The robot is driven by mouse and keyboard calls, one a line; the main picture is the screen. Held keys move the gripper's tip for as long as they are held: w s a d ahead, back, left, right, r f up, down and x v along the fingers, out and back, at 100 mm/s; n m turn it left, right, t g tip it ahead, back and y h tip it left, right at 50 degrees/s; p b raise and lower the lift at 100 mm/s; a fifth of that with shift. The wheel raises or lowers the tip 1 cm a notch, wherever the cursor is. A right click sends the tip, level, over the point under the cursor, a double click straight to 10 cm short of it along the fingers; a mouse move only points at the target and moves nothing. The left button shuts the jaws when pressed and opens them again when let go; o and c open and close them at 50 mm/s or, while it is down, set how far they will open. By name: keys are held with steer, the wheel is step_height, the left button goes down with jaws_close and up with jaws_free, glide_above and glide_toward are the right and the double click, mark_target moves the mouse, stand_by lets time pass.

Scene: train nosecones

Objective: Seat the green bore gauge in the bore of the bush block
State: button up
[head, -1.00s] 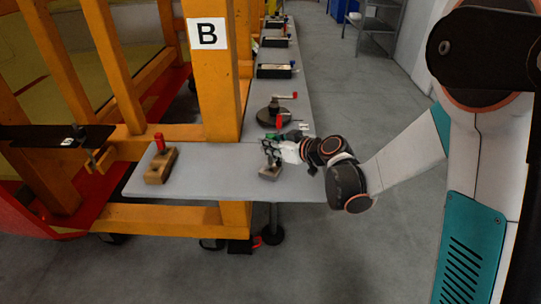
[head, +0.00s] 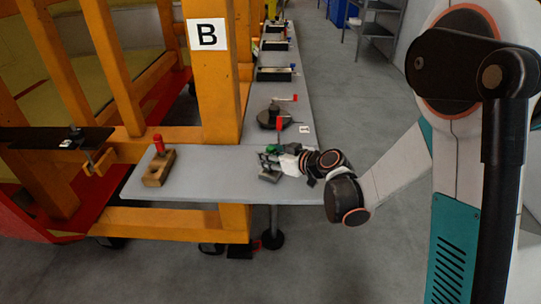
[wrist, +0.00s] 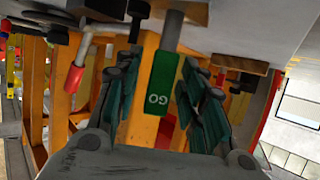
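The green bore gauge, lettered GO (wrist: 160,85), stands between the fingers of my gripper (wrist: 163,95) in the wrist view. Orange shows between the handle and the fingers, so the gripper looks open around it. The gauge's grey pin (wrist: 172,32) points at the bush block (wrist: 193,12) at the top of the tilted picture and overlaps its face. I cannot tell how far the pin is in the bore. In the head view the green gauge (head: 272,149) is small beside my gripper (head: 267,160), just above the grey block (head: 270,176), partly hidden by the fingers.
On the grey bench (head: 215,180), a wooden block with a red-handled piece (head: 157,165) stands at the left. A dark round fixture with a red-knobbed crank (head: 270,117) stands behind my gripper. An orange post (head: 215,90) rises at the bench's back edge. The bench between the wooden block and my gripper is clear.

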steer(key=shift+r, duration=0.25)
steer(key=s+d+r+m+g+h+p, duration=0.1)
steer(key=s+d+r+m+h, duration=0.2)
steer(key=s+d, duration=0.3)
steer(key=s+d+r+m+h+p, duration=0.1)
steer(key=s+d+r, duration=0.4)
steer(key=s, duration=0.9)
steer(key=s+d+r+m+g+h+p, duration=0.1)
steer(key=s+d+r+m+h, duration=0.3)
steer(key=s+d, duration=0.4)
steer(key=s+h, duration=0.1)
steer(key=s, duration=0.2)
steer(key=shift+d+m+g, duration=0.3)
steer(key=shift+r, duration=0.1)
